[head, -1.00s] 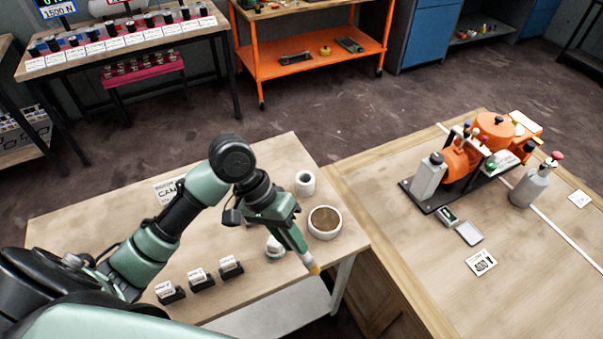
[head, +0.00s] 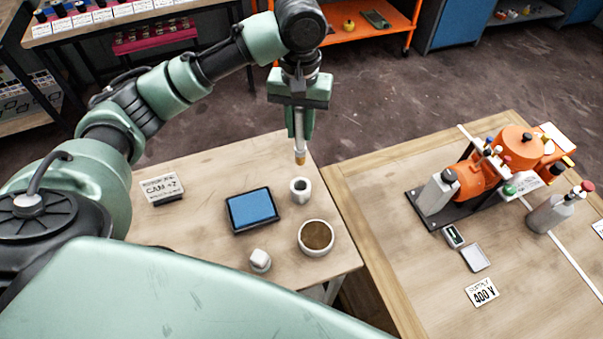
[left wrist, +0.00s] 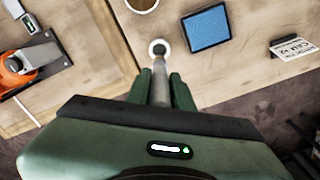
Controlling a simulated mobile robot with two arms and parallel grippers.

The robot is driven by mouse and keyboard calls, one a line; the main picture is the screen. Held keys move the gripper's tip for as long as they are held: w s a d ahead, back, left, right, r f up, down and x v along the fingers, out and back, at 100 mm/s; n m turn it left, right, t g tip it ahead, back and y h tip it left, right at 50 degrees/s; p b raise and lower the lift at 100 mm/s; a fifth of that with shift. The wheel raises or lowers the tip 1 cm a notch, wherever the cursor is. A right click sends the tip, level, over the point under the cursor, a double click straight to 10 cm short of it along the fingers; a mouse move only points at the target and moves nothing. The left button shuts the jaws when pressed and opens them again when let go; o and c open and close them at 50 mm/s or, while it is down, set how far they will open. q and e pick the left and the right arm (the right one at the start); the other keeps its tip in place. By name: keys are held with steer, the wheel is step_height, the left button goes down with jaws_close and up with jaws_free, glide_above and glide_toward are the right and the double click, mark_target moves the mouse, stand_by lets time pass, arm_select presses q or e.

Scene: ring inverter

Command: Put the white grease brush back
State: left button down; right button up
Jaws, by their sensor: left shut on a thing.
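The white grease brush (head: 299,134) is held upright, bristle tip down, in my left gripper (head: 301,110). The left gripper is shut on its shaft. The brush tip hangs just above and behind a small white cup (head: 301,190) with a dark opening. In the left wrist view the brush (left wrist: 160,82) points toward the cup (left wrist: 158,47), and its end overlaps the cup's near rim; I cannot tell whether it has entered. In the head view it looks clear of the cup. My right gripper is not in view.
A white bowl of brown grease (head: 316,237), a blue pad in a dark tray (head: 253,209), a small white jar (head: 260,261) and a CAM sign (head: 163,188) stand on the same table. An orange machine (head: 500,165) stands on the right bench.

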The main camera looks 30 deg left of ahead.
mark_target(300, 160)
arm_select(q)
step_height(300, 160, down, 11)
steer(key=shift+f+p, duration=0.1)
steer(key=shift+p, duration=0.55)
step_height(300, 160, down, 4)
steer(key=shift+r, duration=0.1)
steer(key=c, duration=1.2)
jaws_free()
steer(key=shift+c, duration=0.2)
step_height(300, 160, up, 12)
steer(key=shift+r+b, duration=0.1)
steer(key=shift+b, duration=0.8)
